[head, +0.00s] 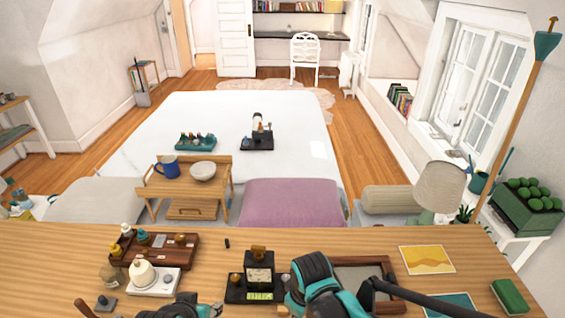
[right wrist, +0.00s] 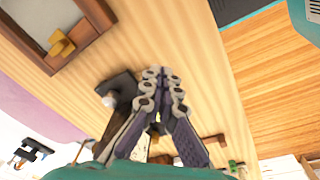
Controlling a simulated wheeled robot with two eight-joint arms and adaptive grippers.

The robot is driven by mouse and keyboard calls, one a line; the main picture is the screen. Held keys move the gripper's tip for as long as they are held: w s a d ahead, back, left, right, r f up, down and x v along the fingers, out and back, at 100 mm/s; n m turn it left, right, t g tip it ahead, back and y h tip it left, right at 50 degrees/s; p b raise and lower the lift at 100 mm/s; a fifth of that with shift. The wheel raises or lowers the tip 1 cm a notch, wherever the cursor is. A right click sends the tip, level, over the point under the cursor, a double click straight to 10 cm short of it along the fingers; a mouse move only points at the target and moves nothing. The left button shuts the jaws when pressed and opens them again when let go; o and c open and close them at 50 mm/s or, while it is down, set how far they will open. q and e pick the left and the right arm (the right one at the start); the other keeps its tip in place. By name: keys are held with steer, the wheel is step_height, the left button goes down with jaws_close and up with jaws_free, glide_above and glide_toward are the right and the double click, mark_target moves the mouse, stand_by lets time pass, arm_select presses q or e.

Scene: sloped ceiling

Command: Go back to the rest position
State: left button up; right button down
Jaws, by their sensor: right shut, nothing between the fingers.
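My right gripper shows in the right wrist view (right wrist: 161,73), its two jointed fingers closed together with nothing between them, over the wooden table. In the head view my right arm reaches in from the right and its teal and black wrist is over the table, in front of a framed tray (head: 388,283); the fingertips are hidden there. My left gripper (head: 190,309) shows only in part at the bottom edge of the head view, low and left of the middle. Its fingers are too cut off to tell open from shut.
The wooden table (head: 215,262) holds a black stand with a clock-like block (head: 260,272), a white board with a cream pot (head: 145,277), a brown tray (head: 178,250), a yellow picture (head: 428,260) and a green block (head: 510,296). A bed (head: 280,115) stands beyond.

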steer(key=s+d+r+m+t+b, duration=0.1)
steer(key=d+r+m+t, duration=0.2)
steer(key=d, duration=0.4)
steer(key=s+d+r+m+t+b, duration=0.2)
steer(key=d+r+m, duration=0.1)
steer(key=d+m, duration=0.3)
steer(key=shift+s+d+t+h, duration=0.3)
steer(key=shift+d+t, duration=0.1)
